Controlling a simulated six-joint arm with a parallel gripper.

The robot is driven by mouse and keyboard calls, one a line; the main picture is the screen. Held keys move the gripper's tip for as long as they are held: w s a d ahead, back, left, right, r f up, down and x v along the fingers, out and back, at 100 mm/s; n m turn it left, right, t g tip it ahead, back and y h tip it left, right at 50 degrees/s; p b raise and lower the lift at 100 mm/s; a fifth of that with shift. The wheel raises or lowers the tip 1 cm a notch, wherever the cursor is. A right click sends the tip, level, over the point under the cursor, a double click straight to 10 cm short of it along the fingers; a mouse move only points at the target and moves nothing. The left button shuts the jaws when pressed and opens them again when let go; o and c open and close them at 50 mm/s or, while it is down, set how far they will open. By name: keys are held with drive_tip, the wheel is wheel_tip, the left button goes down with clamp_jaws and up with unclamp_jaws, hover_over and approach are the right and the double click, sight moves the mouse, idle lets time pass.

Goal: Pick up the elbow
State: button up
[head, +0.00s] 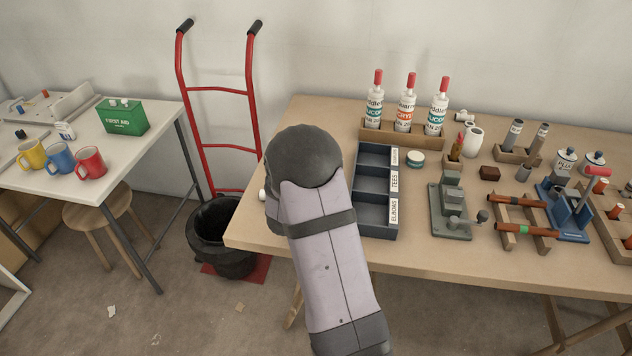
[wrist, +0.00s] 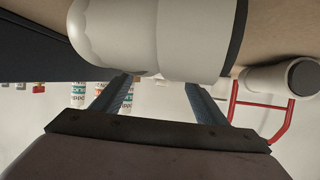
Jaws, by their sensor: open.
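In the wrist view, a large white pipe fitting (wrist: 150,38) fills the top middle, very close. I cannot make out its full shape or be sure that it is the elbow. My gripper (wrist: 158,84) is open, its two dark blue-grey fingers reaching up towards the fitting, which covers their tips. I cannot tell whether they touch it. A second white cylindrical piece with a dark round end (wrist: 280,78) shows at right. In the head view my arm hides the gripper; a small white piece (head: 262,195) peeks out left of the arm on the workbench.
A dark three-compartment tray (head: 377,217), labelled for elbows and tees, stands just right of my arm on the workbench (head: 415,257). A grey press (head: 451,210) stands farther right. Glue bottles (head: 405,112) stand behind. A red hand truck (head: 219,146) is beyond the bench's left edge.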

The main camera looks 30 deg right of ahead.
drive_tip(key=shift+w+d+f, duration=0.15)
drive_tip(key=shift+w+d, duration=0.05)
drive_tip(key=shift+d, duration=0.1)
drive_tip(key=c, duration=1.1)
drive_tip(key=shift+c, duration=0.2)
wheel_tip(320, 180, up, 10)
drive_tip(key=p, duration=0.1)
